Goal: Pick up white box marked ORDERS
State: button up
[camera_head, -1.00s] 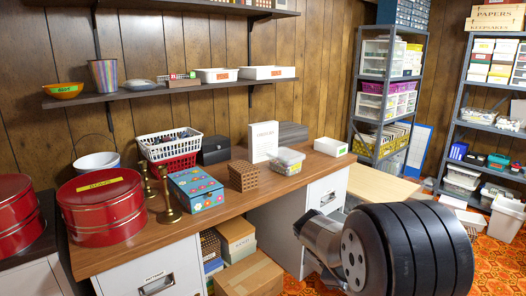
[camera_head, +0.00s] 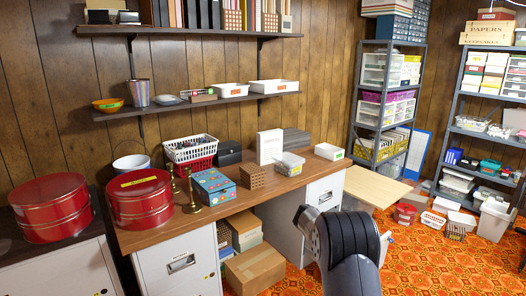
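I cannot read ORDERS on any box. Two low white boxes with orange labels stand on the lower wall shelf: the left white box (camera_head: 229,90) and the right white box (camera_head: 274,86). Another low white box (camera_head: 329,151) with a small green label lies at the right end of the desk. All three are apart from my arm, which rises at the lower middle in front of the desk. My gripper's fingers do not show.
Grey shelving (camera_head: 388,115) stands at the right.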

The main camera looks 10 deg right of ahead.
aim_at(268, 143)
jog(key=i+u, duration=0.2)
jog(key=u, duration=1.2)
jog(key=i+l, duration=0.2)
jog(key=l, duration=0.25)
jog(key=i+l, duration=0.25)
jog(key=l, duration=0.2)
jog(key=i+l, duration=0.2)
jog(key=l, duration=0.25)
jog(key=i+l, duration=0.2)
jog(key=l, duration=0.25)
jog(key=i+l, duration=0.25)
jog(key=l, duration=0.2)
jog(key=i+l, duration=0.2)
jog(key=l, duration=0.25)
jog(key=i+l, duration=0.2)
jog(key=l, duration=0.25)
jog(key=i+l+u, duration=0.1)
jog(key=i+l, duration=0.15)
jog(key=l, duration=0.2)
